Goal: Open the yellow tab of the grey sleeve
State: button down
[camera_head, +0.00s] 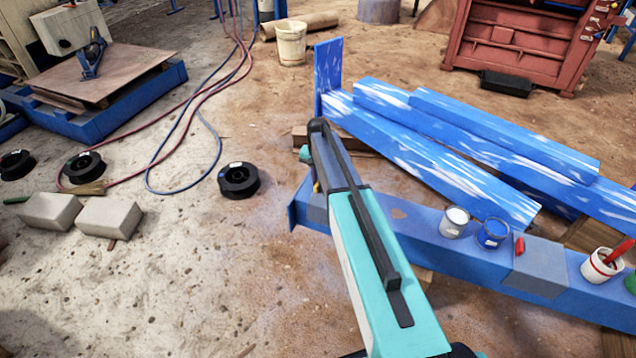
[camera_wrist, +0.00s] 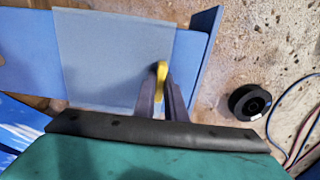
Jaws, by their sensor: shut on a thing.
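In the wrist view the grey sleeve (camera_wrist: 105,55) wraps around a blue beam (camera_wrist: 188,62) near the beam's end plate. The yellow tab (camera_wrist: 162,70) stands at the sleeve's right edge. My gripper (camera_wrist: 161,88) is shut on the yellow tab, with the tab's top showing between the fingertips. In the head view my arm covers most of the sleeve; a grey part (camera_head: 313,209) shows left of the arm, with a sliver of the yellow tab (camera_head: 316,187) above it. My fingers are hidden there.
A second grey sleeve (camera_head: 540,267) with a red tab (camera_head: 519,246) sits farther right on the beam. A white can (camera_head: 454,222), a blue can (camera_head: 493,233) and a red-handled pot (camera_head: 602,265) stand on the beam. Blue-white beams (camera_head: 450,150) lie behind.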

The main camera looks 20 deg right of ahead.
jog(key=shift+d, duration=0.1)
jog(key=c, duration=1.8)
grip_release()
jog(key=shift+r, duration=0.1)
notch_tip(320, 180, up, 14)
